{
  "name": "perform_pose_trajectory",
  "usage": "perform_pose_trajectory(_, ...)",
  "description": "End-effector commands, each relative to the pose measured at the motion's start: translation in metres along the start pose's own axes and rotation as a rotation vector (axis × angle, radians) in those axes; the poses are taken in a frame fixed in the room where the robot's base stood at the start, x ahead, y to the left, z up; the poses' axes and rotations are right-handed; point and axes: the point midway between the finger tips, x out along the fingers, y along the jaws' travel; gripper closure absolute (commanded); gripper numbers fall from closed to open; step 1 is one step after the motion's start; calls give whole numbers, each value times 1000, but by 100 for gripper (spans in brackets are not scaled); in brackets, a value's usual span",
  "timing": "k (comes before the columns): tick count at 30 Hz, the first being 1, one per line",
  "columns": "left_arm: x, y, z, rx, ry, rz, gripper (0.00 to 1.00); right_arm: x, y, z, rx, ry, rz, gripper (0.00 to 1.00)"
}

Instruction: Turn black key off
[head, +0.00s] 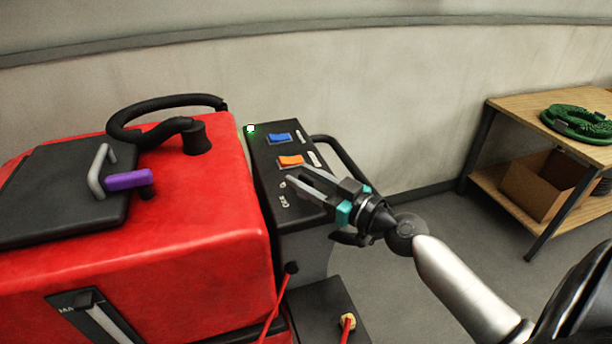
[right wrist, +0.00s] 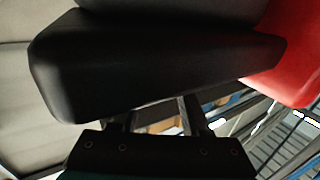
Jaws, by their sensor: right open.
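The black control panel (head: 268,180) stands at the right end of the red machine (head: 190,230). It has a blue rocker switch (head: 280,138), an orange rocker switch (head: 290,161) and white lettering near its lower end. I cannot make out the black key; the spot by the lettering is partly covered by my right gripper (head: 294,176). That gripper is open and empty, its fingers over the lower part of the panel. In the right wrist view the fingers (right wrist: 158,110) point at the panel's dark side (right wrist: 150,70); contact cannot be told. My left gripper is not in view.
A green light (head: 250,128) glows at the panel's far corner. A black handle bar (head: 345,160) curves beside the panel. A wooden shelf (head: 520,108) with a green hose (head: 580,122) and cardboard box (head: 535,190) stands right.

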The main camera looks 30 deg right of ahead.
Motion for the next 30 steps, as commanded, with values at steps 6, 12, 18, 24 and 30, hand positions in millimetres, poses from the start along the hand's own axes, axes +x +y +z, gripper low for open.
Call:
perform_pose_trajectory(6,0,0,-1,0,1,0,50,0,0,0,1,0,0,63)
perform_pose_trajectory(12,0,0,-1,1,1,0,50,0,0,0,1,0,0,85)
perform_pose_trajectory(18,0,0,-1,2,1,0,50,0,0,0,1,0,0,100)
perform_pose_trajectory(24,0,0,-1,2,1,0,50,0,0,0,1,0,0,100)
perform_pose_trajectory(30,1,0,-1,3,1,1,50,0,0,0,1,0,-2,100)
